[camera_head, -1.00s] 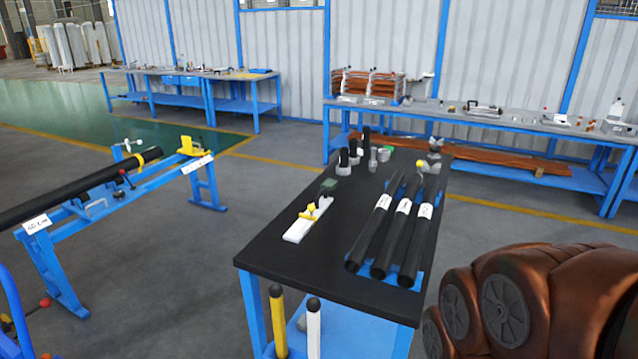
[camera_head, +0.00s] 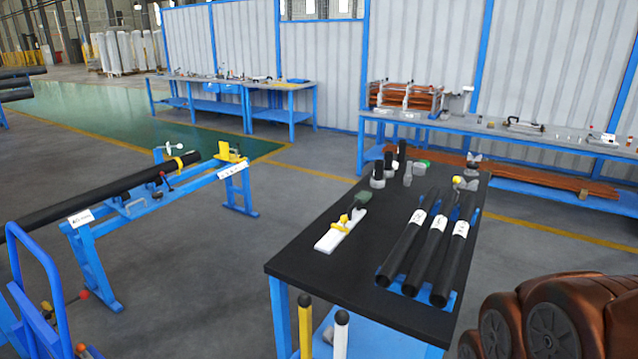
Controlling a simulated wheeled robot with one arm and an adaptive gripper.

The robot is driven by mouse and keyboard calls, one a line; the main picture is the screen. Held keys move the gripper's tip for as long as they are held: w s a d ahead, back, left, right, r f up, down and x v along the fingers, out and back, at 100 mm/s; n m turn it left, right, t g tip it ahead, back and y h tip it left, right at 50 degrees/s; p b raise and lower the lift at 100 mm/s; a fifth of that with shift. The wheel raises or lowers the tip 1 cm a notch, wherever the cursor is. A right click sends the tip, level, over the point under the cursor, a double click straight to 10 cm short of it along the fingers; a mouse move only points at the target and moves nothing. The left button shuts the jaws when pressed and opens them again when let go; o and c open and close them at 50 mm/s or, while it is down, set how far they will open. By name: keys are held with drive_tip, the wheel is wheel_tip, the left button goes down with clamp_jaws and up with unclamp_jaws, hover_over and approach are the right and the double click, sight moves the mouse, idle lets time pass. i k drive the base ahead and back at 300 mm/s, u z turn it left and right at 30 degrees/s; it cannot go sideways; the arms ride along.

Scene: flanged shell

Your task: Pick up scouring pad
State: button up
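A small dark green item that looks like the scouring pad (camera_head: 363,198) lies on the black tabletop (camera_head: 318,262), left of the middle. It is just behind a white block with a yellow clamp-like part (camera_head: 340,231). My gripper is not in view. Coppery brown parts with round grey discs at the lower right look like my own arm.
Three black pipes (camera_head: 436,256) lie on the table right of the pad. Several dark and grey fittings (camera_head: 389,163) stand at its back. A blue pipe stand (camera_head: 101,260) is on the left. Open floor (camera_head: 190,300) lies between stand and table.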

sight(364, 197)
drive_tip(key=z, duration=0.1)
drive_tip(key=k, duration=0.5)
drive_tip(key=u, duration=1.1)
drive_tip(key=i, duration=1.6)
drive_tip(key=u, duration=0.6)
drive_tip(key=i, duration=1.7)
drive_tip(key=z, duration=1.05)
drive_tip(key=i, duration=1)
drive_tip(key=z, duration=1.25)
drive_tip(key=i, duration=0.4)
drive_tip(key=z, duration=0.25)
